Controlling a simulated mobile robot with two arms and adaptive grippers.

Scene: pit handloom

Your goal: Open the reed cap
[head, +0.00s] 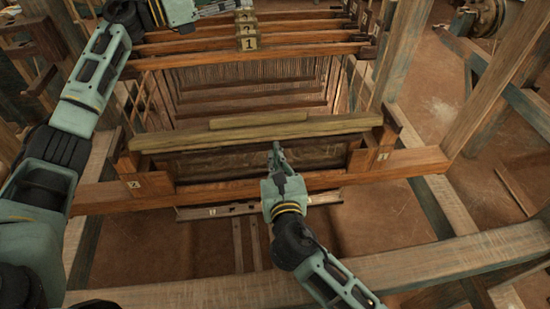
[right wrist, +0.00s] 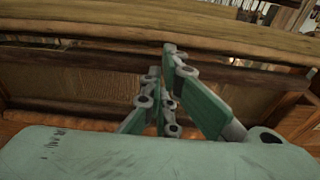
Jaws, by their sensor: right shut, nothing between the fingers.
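The reed cap (head: 330,127) is a long pale wooden bar lying across the front of the loom frame, with a shorter strip on its top. In the right wrist view the cap (right wrist: 100,25) crosses the upper part of the picture. My right gripper (head: 276,147) is shut and empty, at the cap's near lower edge around mid-length. In the right wrist view its fingertips (right wrist: 165,58) overlap the cap's lower edge; I cannot tell if they touch. My left gripper (head: 218,8) is at the top edge, small and partly cut off; its jaw state is unclear.
Below the cap is a dark reed panel (right wrist: 75,85) in a wooden frame. Numbered shafts (head: 190,60) stand behind it. A thick front beam (head: 430,262) and upright posts (head: 480,80) bound the space. Bare floor (head: 410,220) shows at the right.

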